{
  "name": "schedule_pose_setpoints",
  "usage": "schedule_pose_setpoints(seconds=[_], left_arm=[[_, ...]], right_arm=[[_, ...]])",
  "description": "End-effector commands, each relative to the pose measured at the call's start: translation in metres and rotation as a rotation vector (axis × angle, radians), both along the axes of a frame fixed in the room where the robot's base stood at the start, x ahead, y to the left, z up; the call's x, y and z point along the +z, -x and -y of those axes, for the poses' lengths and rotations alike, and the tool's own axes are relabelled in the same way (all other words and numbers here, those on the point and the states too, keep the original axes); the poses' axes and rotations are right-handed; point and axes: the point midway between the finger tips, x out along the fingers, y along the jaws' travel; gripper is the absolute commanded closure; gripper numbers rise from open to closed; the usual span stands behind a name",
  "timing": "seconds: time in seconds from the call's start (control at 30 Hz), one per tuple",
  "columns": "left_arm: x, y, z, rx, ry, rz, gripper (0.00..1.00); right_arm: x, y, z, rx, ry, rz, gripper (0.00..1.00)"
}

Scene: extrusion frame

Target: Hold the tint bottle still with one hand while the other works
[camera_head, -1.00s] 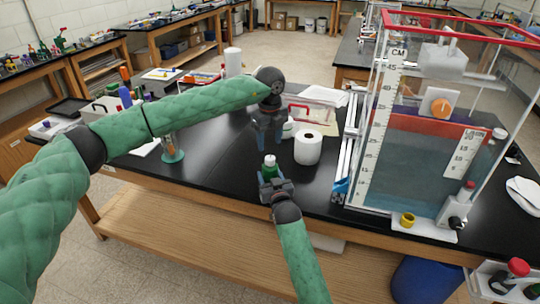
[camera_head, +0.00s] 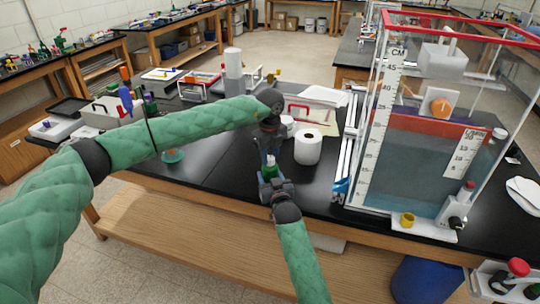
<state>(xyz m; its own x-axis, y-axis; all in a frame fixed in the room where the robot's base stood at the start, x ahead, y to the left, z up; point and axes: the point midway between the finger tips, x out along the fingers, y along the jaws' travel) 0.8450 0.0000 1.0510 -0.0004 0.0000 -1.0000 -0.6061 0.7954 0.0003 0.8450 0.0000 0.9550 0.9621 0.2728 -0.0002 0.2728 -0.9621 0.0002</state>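The tint bottle (camera_head: 269,172), small and green with a pale cap, stands upright on the black bench top near its front edge. My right gripper (camera_head: 271,182) comes from the front with its fingers around the bottle's lower body and appears shut on it. My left gripper (camera_head: 269,155) points down from above, with its fingertips right at the cap. The fingers partly overlap the cap in this view, so I cannot tell whether they touch it or how far apart they are.
A white paper roll (camera_head: 307,147) stands just right of the bottle. A large clear water tank (camera_head: 425,150) with a ruler fills the right side. A teal-based stand (camera_head: 172,156) is partly hidden behind my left arm. The bench front between stand and bottle is clear.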

Motion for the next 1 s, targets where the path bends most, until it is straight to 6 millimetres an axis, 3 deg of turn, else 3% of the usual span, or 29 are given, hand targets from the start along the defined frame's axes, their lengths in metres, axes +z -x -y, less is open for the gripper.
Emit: schedule_pose_setpoints(seconds=[0.47,1.0], left_arm=[[0.0003,0.0000,0.0003,-0.078,0.000,0.000,0.92],[0.0004,0.0005,0.0004,-0.538,0.001,-0.001,0.92]], right_arm=[[-0.0005,0.0000,0.0000,0.000,0.000,-0.001,0.75],[-0.0006,0.0000,0.0001,0.000,0.000,-0.001,0.75]])
